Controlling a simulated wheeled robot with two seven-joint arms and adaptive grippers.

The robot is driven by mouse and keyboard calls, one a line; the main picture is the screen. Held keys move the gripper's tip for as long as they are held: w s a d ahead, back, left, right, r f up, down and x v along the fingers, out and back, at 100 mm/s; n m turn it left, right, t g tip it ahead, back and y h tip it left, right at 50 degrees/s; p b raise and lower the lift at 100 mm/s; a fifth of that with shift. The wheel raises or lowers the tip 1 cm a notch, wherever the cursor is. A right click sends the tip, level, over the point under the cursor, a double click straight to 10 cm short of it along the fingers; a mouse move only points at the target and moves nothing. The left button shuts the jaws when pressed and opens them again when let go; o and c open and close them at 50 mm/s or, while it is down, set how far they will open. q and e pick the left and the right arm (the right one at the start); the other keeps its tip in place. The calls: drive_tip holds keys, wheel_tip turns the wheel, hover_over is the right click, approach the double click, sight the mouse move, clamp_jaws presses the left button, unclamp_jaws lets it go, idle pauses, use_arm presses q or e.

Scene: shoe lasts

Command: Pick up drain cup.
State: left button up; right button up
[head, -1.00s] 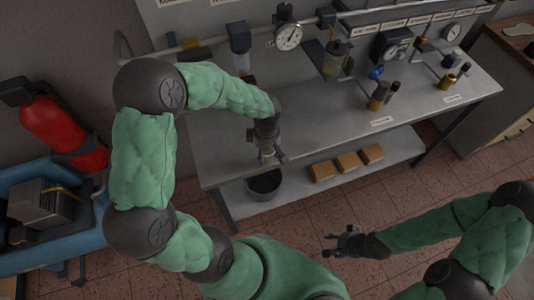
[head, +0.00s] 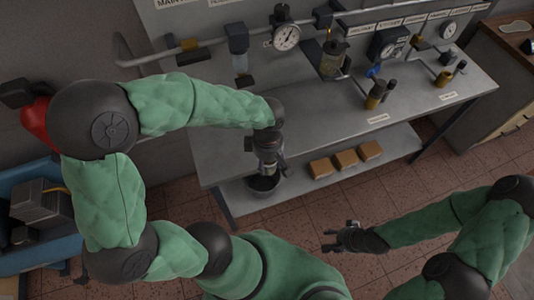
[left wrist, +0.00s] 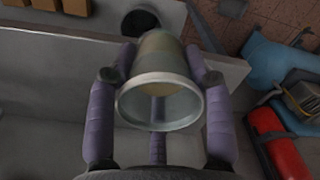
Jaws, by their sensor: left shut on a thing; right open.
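The drain cup (left wrist: 160,90) is a translucent grey cup with a pale rim and a brownish tint inside. In the left wrist view it sits between the purple fingers of my left gripper (left wrist: 158,75), which is shut on it. In the head view my left gripper (head: 268,168) is at the front edge of the bench, above a dark bucket (head: 262,187); the cup cannot be made out there. My right gripper (head: 342,236) is open and empty, over the floor in front of the bench.
The grey bench (head: 330,122) carries gauges and brass fittings (head: 376,92) at its back and right. The bucket and several brown boxes (head: 346,159) are on the lower shelf (head: 292,184). A red extinguisher (left wrist: 278,148) stands to the left of the bench.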

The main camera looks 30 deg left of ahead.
use_arm(q)
drive_tip(key=s+d+r, duration=0.2)
drive_tip(key=s+d, duration=0.1)
drive_tip(key=s, duration=0.1)
drive_tip(key=shift+s+d+r+p, duration=0.15)
drive_tip(key=shift+s+r+p, duration=0.15)
drive_tip(key=shift+s+p, duration=0.05)
use_arm(e)
drive_tip(key=shift+r, duration=0.4)
use_arm(q)
drive_tip(key=shift+s, duration=0.1)
